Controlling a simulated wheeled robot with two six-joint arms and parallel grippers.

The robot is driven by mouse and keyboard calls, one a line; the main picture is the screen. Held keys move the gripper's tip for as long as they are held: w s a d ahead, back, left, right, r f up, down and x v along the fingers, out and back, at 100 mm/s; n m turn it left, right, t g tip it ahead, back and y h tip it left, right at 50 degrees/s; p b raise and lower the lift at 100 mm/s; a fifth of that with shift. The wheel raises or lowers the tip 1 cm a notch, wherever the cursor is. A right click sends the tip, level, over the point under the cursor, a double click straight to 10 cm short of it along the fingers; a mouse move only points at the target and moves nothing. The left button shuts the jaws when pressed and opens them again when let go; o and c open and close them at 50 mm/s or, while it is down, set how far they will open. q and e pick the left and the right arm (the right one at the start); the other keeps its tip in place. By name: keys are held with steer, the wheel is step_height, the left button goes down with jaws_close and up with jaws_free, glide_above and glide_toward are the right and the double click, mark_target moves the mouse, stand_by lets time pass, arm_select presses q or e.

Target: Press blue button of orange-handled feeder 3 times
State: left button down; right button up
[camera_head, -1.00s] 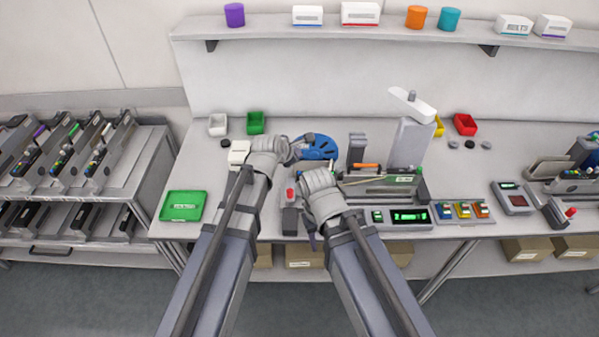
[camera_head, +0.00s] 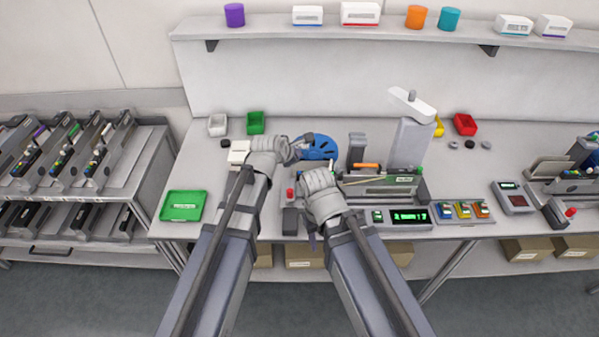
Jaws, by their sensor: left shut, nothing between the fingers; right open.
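The feeder with the orange handle (camera_head: 366,166) lies on the workbench right of my arms; its grey body (camera_head: 382,188) has a green label. No blue button can be made out on it; my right wrist covers its left end. My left gripper (camera_head: 304,139) is shut and empty, over the bench in front of a blue reel (camera_head: 320,149), left of the feeder. My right gripper (camera_head: 308,172) is open at the feeder's left end; its fingers are mostly hidden by the wrist.
A panel with a green-lit display (camera_head: 410,217) stands in front of the feeder, beside a blue, yellow and orange unit row (camera_head: 463,211). A grey tower (camera_head: 410,145) rises behind. A red-knobbed box (camera_head: 290,220) is left of my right wrist. A green tray (camera_head: 183,206) lies left.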

mark_target(300, 172)
arm_select(q)
steer(key=shift+r, duration=0.1)
step_height(300, 172, up, 4)
steer(key=p, duration=0.3)
steer(key=shift+f+p, duration=0.2)
steer(key=shift+p, duration=0.2)
steer(key=shift+f, duration=0.15)
step_height(300, 172, down, 9)
steer(key=b, duration=0.8)
steer(key=shift+r+b, duration=0.2)
steer(key=shift+b, duration=0.2)
stand_by(1.3)
steer(key=shift+f+b, duration=0.4)
